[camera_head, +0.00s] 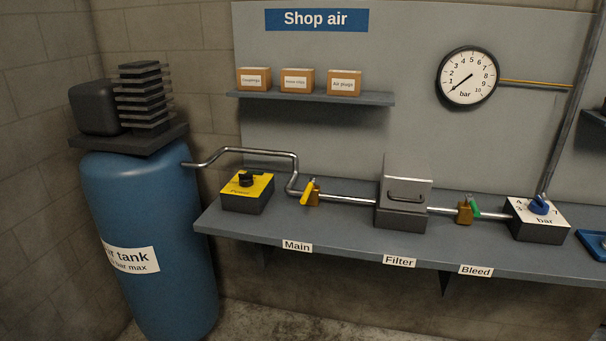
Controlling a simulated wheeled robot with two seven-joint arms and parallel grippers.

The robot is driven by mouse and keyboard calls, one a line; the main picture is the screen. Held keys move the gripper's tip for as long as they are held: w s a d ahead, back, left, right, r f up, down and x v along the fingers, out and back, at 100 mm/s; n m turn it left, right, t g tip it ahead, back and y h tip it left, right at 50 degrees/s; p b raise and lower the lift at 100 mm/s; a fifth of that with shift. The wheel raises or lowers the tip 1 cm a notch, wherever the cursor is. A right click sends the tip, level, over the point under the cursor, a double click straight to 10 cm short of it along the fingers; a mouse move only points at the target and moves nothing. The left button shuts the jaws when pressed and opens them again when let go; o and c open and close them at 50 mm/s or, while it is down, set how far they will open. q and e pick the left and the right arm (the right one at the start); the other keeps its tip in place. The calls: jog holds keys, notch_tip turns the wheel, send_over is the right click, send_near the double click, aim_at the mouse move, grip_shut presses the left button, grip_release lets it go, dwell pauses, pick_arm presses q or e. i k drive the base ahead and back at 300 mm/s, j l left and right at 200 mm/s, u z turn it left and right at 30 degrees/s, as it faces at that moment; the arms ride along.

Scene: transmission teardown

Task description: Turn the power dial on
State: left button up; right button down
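The power dial is a black knob (245,179) on the yellow top of a dark box (247,194), labelled "Power" in small blurred print. The box stands at the left end of the grey bench, beside the blue tank. I cannot read clearly which way the knob points. Neither of my grippers shows in the head view, and nothing touches the dial.
The bench (330,239) carries a yellow-handled main valve (312,193), a filter box (404,192), a green-handled bleed valve (467,211) and a blue-knobbed regulator (539,218). A blue air tank (145,220) stands left. The gauge (467,77) needle points near the low end.

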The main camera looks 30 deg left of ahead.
aim_at(245, 180)
jog(key=u, duration=1.35)
